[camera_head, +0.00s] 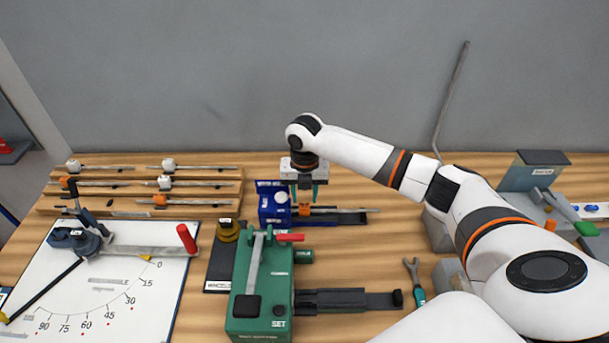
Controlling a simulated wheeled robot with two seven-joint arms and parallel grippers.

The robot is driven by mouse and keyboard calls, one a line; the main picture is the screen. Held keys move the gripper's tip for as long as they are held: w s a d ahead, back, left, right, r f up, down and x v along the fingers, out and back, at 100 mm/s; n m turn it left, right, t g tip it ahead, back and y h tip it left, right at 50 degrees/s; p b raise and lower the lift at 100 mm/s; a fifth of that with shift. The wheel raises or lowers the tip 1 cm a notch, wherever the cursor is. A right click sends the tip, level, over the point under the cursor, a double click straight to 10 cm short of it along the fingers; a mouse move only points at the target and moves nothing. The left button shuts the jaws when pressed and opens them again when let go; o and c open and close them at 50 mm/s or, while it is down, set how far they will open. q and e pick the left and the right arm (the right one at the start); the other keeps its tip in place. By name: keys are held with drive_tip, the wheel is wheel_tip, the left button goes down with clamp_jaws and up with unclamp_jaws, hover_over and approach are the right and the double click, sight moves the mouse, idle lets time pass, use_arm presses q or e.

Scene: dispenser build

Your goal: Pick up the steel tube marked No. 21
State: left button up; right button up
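Several thin steel tubes lie on a wooden rack (232,175) at the back left, some with white or orange pieces on them. Another thin tube (345,210) lies at a blue fixture (272,206) in the middle, with an orange piece (304,210) on it. No number 21 is readable on any tube, so I cannot tell which is the marked one. My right gripper (305,190) points down over the blue fixture and the orange piece. Its two teal fingertips are apart, with nothing visible held between them. My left gripper is not in view.
A green machine (262,295) with a red-tipped lever stands in front of the blue fixture. A white angle board (120,290) with a red-handled bender lies at left. A wrench (415,282) lies right of the machine. A long bent rod (452,95) leans on the wall.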

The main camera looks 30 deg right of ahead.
sight(305, 205)
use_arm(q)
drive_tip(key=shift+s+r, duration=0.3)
use_arm(e)
drive_tip(key=shift+f, duration=1.65)
drive_tip(key=c, duration=0.8)
use_arm(q)
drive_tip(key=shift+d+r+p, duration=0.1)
drive_tip(key=shift+p, duration=0.2)
